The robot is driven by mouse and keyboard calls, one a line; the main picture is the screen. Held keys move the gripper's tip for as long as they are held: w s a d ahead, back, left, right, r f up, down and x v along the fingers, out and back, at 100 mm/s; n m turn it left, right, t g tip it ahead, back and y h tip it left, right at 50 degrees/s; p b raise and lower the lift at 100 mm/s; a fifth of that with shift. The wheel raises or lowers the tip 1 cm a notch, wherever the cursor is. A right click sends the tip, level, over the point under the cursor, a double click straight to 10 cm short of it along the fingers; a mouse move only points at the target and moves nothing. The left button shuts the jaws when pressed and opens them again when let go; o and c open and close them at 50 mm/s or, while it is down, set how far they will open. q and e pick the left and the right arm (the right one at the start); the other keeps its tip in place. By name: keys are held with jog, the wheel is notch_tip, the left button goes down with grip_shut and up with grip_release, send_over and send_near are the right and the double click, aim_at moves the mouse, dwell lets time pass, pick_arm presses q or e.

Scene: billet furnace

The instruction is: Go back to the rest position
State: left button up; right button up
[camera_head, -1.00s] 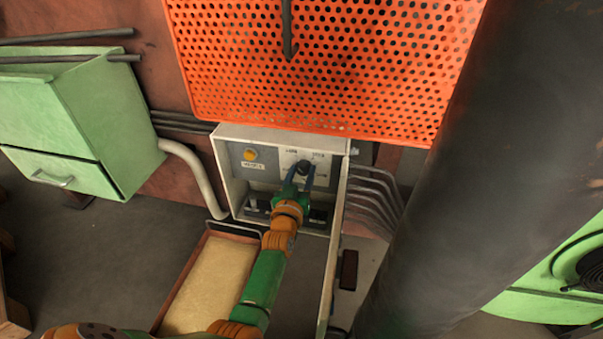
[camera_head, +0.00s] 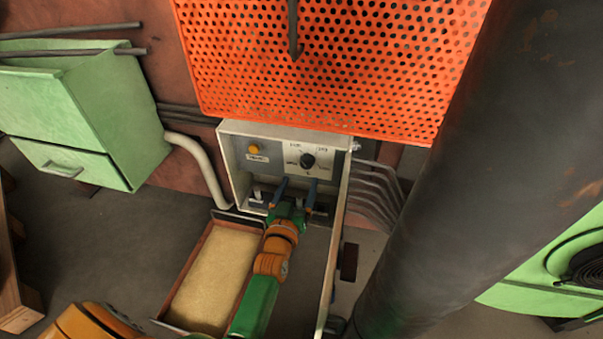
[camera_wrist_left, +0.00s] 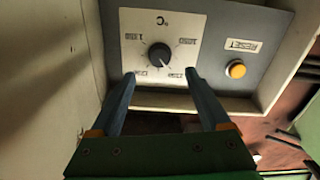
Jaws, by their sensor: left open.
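My left gripper (camera_head: 295,187) is open and empty in front of the open control box (camera_head: 228,165), below its black dial knob (camera_head: 307,160). In the left wrist view, the two blue fingers (camera_wrist_left: 160,85) stand apart with the dial knob (camera_wrist_left: 159,56) beyond and between them, not touching it. The knob sits on a white temperature scale plate. A yellow reset button (camera_head: 253,149) is left of the dial in the head view, and it also shows in the left wrist view (camera_wrist_left: 236,69). My right gripper is not in view.
The box door (camera_head: 335,235) stands open right of my left arm. A tray of sandy material (camera_head: 215,275) lies below the box. An orange perforated guard (camera_head: 330,65) hangs above. A thick dark column (camera_head: 450,170) stands at right, a green cabinet (camera_head: 75,120) at left.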

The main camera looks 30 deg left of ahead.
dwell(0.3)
pick_arm(q)
jog(key=s+d+f+m+g+h, duration=0.2)
jog(key=s+d+f+g, duration=0.3)
jog(key=f, duration=0.7)
jog(key=s+d+f+m+g+h, duration=0.1)
jog(key=s+f+m+g+h, duration=0.15)
jog(key=s+f, duration=0.75)
jog(key=s+f+g, duration=0.4)
jog(key=s+f, duration=0.5)
jog(key=f, duration=0.1)
jog(key=s+a+f+m+g, duration=0.1)
jog(key=s+f+g, duration=0.1)
jog(key=s, duration=0.5)
jog(key=s+a+f+m+g, duration=0.1)
jog(key=s+f+g, duration=0.2)
jog(key=s, duration=0.5)
notch_tip(320, 180, up, 18)
jog(key=s+p, duration=0.1)
jog(key=p, duration=1.6)
jog(key=shift+s+a+f+y, duration=0.15)
jog(key=shift+s+a+y, duration=0.2)
jog(key=shift+a, duration=0.05)
